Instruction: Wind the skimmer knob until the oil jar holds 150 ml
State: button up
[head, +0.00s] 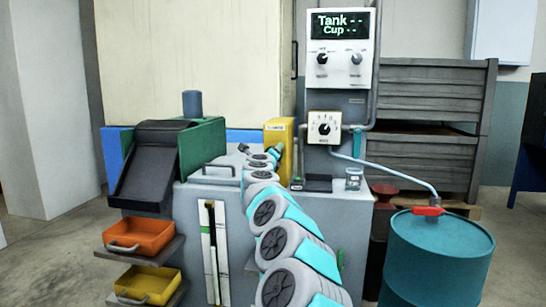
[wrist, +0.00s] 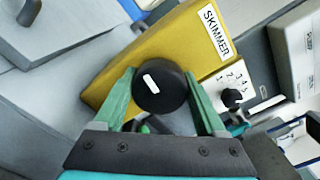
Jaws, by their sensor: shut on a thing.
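The skimmer knob (wrist: 160,104) is a round black knob with a white mark, on a yellow box labelled SKIMMER (wrist: 205,45). In the wrist view, the two green fingers of my gripper (wrist: 160,82) are on either side of the knob, shut on it. The white mark lies slightly tilted in the picture. In the head view, the yellow skimmer box (head: 278,133) stands behind my arm, and the knob is hidden. A small clear jar (head: 353,179) stands on the grey bench to the right; its fill level is too small to read.
A display panel (head: 340,50) reads "Tank --" and "Cup --". A dial box (head: 325,127) sits below it. A teal drum (head: 437,255) with a red valve stands at the right. Orange (head: 138,238) and yellow (head: 147,285) trays are at the left.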

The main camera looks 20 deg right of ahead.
jog(key=shift+f, duration=0.15)
dwell(0.4)
jog(key=o, duration=1.3)
jog(key=shift+s+a+b, duration=0.35)
jog(key=shift+s+b, duration=0.2)
jog(key=shift+s, duration=0.1)
jog(key=shift+b+v, duration=0.75)
jog(key=shift+v, duration=2.4)
